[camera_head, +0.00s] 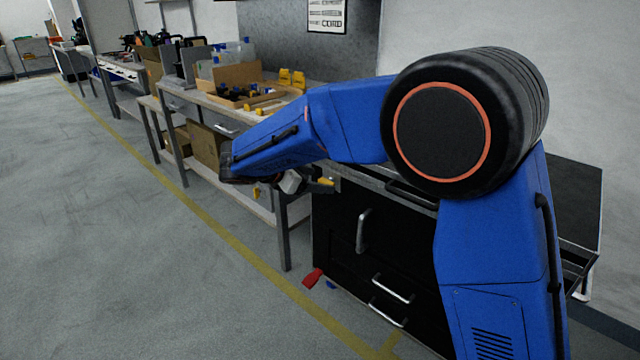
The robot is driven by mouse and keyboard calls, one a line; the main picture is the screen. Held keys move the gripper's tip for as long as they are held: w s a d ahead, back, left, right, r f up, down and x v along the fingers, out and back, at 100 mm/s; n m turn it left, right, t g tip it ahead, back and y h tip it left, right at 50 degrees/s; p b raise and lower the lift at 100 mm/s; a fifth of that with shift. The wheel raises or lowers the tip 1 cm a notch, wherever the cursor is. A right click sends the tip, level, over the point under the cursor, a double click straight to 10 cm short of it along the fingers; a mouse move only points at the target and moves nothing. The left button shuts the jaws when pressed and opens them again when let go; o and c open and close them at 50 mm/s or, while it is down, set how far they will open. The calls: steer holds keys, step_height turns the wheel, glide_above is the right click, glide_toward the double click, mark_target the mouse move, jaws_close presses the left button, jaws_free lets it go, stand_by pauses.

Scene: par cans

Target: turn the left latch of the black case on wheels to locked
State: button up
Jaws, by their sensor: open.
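A black box-like unit (338,235) with silver handles stands below and to the right of my gripper, partly hidden behind my blue arm. I cannot tell whether it is the black case on wheels; no wheels show on it. I cannot make out a left latch or its position. My gripper (291,183) is open, its grey body and yellow tips partly hidden under the arm's end. It hangs in front of the bench end, near the upper left of the black unit. I see no contact with anything.
A red item (312,278) lies on the floor by the black unit. A dark-topped stand (573,195) is at right. Open floor (120,260) lies left.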

mark_target(324, 182)
steer(key=a+f+n+t, duration=0.2)
steer(key=a+f+n, duration=0.1)
steer(key=a, duration=0.7)
steer(key=x, duration=1.7)
steer(key=shift+w+d+r, duration=0.15)
steer(key=shift+w+d, duration=0.1)
steer(key=shift+w, duration=0.15)
steer(key=c, duration=1)
